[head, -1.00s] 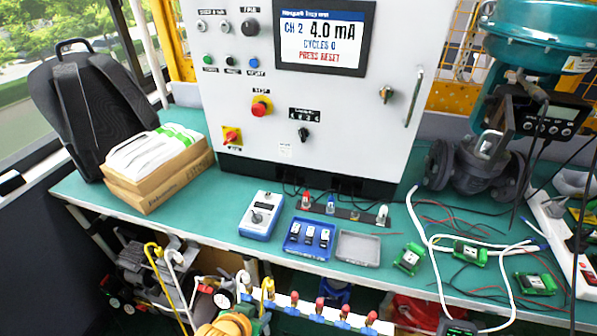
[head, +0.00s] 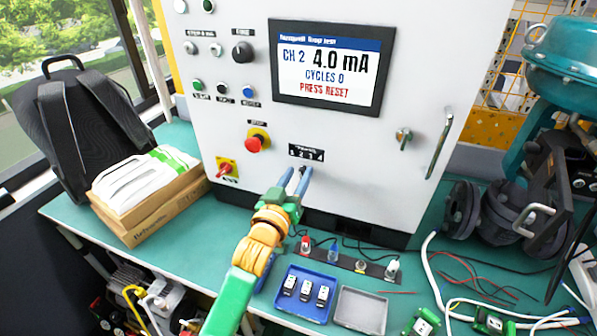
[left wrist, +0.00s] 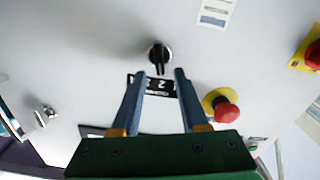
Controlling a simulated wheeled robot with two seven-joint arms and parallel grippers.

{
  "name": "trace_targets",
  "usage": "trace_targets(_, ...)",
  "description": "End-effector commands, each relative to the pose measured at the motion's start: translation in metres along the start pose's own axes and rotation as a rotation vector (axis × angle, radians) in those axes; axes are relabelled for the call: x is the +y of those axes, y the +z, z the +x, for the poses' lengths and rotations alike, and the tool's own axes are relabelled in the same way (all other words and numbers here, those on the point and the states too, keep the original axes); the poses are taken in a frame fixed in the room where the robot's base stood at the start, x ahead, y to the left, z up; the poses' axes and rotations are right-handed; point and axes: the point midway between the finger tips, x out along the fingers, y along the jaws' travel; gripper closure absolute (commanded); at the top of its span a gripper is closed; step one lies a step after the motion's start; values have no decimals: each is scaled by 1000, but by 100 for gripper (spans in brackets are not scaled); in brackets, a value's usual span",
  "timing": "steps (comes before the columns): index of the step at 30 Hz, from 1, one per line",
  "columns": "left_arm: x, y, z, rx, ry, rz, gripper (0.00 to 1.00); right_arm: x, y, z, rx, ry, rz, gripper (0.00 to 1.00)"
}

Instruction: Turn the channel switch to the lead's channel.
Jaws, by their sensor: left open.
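The channel switch is a black knob (left wrist: 158,54) on the white cabinet face, with a black number label (left wrist: 152,84) beside it in the left wrist view. In the head view the label (head: 306,152) shows above my fingers, which largely hide the knob. My left gripper (head: 297,174) is open, its blue fingers pointing at the switch. In the left wrist view the fingertips (left wrist: 162,74) lie either side of the label, just short of the knob; contact is not visible. The screen (head: 325,68) reads CH 2, 4.0 mA, CYCLES 0, PRESS RESET. A strip with coloured plugs (head: 348,258) lies below.
A red emergency button (head: 256,141) and a red-yellow rotary switch (head: 226,169) are left of the channel switch. A blue tray (head: 304,290) and a grey tray (head: 361,309) are on the green bench. Boxes (head: 155,207) stand left, a valve (head: 510,215) right.

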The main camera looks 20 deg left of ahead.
Motion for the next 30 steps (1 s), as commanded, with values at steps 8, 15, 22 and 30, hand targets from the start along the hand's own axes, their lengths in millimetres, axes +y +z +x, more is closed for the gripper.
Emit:
trace_targets(8, 0, 0, 6, -1, 0, 0, 56, 0, -4, 0, 8, 1, 0, 20)
trace_targets(15, 0, 1, 6, -2, 0, 0, 100, 0, -5, 0, 9, 0, 0, 20)
trace_targets(22, 0, 1, 6, -2, 0, 3, 100, 0, -5, 0, 10, 0, 0, 20)
trace_targets(30, 2, 0, 6, -4, -1, 91, 100, 0, -6, -7, 10, 0, 1, 20)
